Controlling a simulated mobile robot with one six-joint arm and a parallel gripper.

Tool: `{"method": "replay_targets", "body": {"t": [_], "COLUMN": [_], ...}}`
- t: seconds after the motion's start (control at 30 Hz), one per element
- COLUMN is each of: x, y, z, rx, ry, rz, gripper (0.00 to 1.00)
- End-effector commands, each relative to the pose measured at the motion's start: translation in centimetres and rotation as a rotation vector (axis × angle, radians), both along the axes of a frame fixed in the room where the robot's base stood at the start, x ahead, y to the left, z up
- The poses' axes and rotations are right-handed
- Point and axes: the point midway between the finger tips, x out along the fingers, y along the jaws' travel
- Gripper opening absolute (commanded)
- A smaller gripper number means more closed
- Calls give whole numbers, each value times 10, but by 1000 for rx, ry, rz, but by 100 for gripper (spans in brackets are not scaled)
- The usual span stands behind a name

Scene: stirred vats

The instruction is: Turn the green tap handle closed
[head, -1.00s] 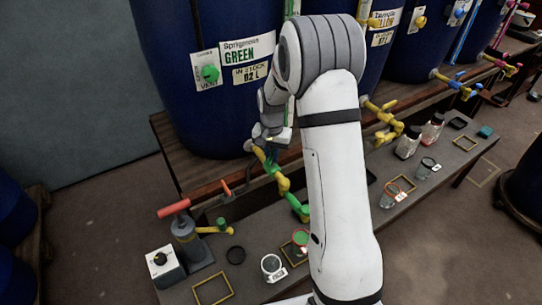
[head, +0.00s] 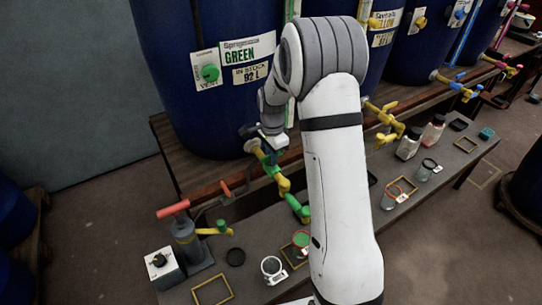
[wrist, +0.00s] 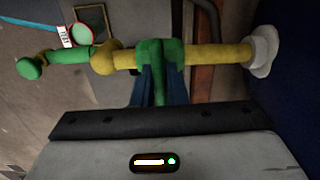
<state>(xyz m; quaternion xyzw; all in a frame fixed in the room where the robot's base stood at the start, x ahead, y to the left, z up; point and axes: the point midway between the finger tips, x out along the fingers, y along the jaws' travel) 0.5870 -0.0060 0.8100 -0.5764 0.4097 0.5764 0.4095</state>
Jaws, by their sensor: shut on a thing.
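The green tap handle (wrist: 160,52) sits on a yellow tap pipe (wrist: 215,54) in the wrist view. My gripper (wrist: 161,86) has its two dark blue fingers on either side of the handle's lever, shut on it. In the head view the yellow and green tap (head: 280,180) comes out of the blue vat (head: 185,115) labelled GREEN. My gripper (head: 271,153) is at the tap there, and my arm and wrist partly hide the handle. The green spout end (head: 297,208) hangs over the lower bench.
A red-handled pump (head: 184,230) and a grey box (head: 164,265) stand at the bench's left. Other vats with yellow and blue taps (head: 456,86) stand to the right.

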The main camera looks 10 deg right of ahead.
Motion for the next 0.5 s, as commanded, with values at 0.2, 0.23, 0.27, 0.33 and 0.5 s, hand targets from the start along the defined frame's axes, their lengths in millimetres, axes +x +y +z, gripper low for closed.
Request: {"method": "replay_targets", "body": {"t": [0.2, 0.23, 0.27, 0.33, 0.5], "x": [0, 0, 0, 0, -1], "y": [-1, -1, -1, -1, -1], "z": [0, 0, 0, 0, 0], "rx": [-2, -2, -2, -2, -2], "ry": [2, 2, 2, 2, 2], "rz": [-33, -35, -36, -37, -37], "gripper": [0, 0, 0, 0, 0]}}
